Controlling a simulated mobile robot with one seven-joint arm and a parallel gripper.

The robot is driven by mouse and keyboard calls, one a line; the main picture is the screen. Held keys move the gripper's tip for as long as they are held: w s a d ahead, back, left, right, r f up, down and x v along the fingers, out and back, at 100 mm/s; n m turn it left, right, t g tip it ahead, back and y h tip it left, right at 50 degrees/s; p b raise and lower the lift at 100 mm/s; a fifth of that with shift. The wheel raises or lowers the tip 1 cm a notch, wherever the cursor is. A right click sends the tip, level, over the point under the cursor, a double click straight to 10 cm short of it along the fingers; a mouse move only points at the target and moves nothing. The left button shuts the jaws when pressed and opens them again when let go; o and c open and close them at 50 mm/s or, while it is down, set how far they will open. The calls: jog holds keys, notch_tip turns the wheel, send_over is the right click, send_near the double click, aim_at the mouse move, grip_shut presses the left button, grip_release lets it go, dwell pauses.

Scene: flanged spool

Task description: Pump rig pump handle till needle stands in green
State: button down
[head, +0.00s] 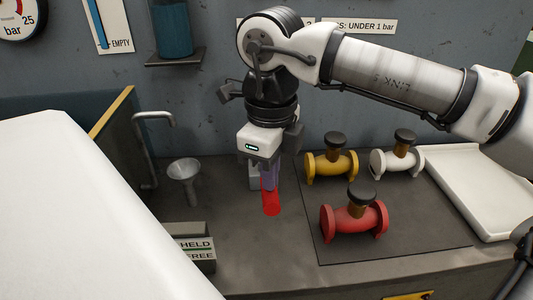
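My gripper (264,182) points down over the grey bench, left of the valves. A red upright piece (271,203) is at its fingertips, with a purple part just above it. I cannot tell whether this red piece is the pump handle, or whether the fingers are shut on it. A round gauge (18,20) marked "25 bar" is cut off at the top left corner. Its needle and any green zone cannot be made out. No other clear pump handle shows.
Yellow (331,166), white (397,160) and red (354,217) flanged valves stand on a dark mat (440,235). A white tray (470,185) is at right. A funnel (184,172), bent pipe (152,117) and sign block (190,248) are at left.

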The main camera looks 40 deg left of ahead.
aim_at(270, 199)
notch_tip(270, 199, down, 6)
jog(key=b, duration=0.3)
jog(key=shift+s+d+r+b, duration=0.1)
jog(key=shift+d+b, duration=0.05)
jog(key=shift+b, duration=0.25)
notch_tip(270, 199, up, 13)
jog(key=p, duration=1)
jog(key=shift+w+a, duration=0.25)
jog(key=shift+a, duration=0.1)
jog(key=shift+f, duration=0.2)
